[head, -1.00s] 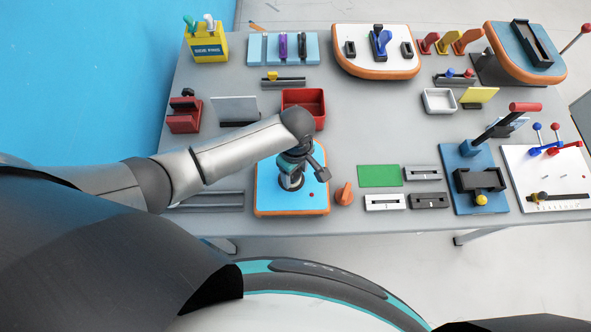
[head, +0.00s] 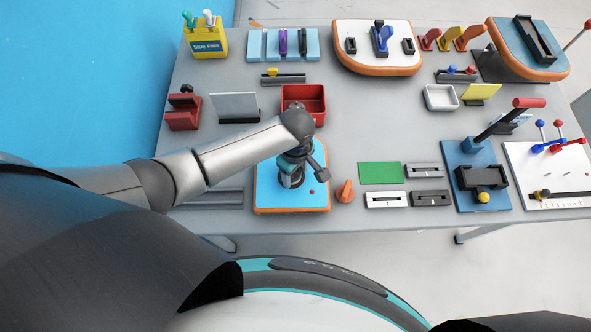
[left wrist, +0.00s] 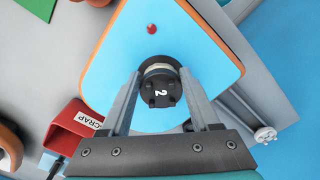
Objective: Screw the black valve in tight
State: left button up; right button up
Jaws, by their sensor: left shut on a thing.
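The black valve (left wrist: 160,88) shows in the left wrist view as a round black cap marked with a white 2, with a pale ring at its far edge. It sits at the blue inflatable board (left wrist: 140,22), which has an orange edge and also shows in the head view (head: 265,195). My left gripper (left wrist: 160,82) is shut on the valve, with one finger along each side. In the head view my left gripper (head: 291,178) is over the middle of the board and mostly hides the valve. I cannot tell how deep the valve sits. My right gripper is out of view.
A red bin (head: 318,92) stands behind the board. An orange cone-shaped piece (head: 345,191) lies just right of it. A green sheet (head: 380,173) and slotted blocks (head: 386,200) lie farther right. A grey rail (head: 215,198) lies to the left.

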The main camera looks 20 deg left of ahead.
aim_at(296, 175)
pick_arm(q)
jog(key=o, duration=1.4)
notch_tip(296, 175, up, 15)
jog(key=shift+r+p, duration=0.1)
jog(key=shift+p, duration=0.6)
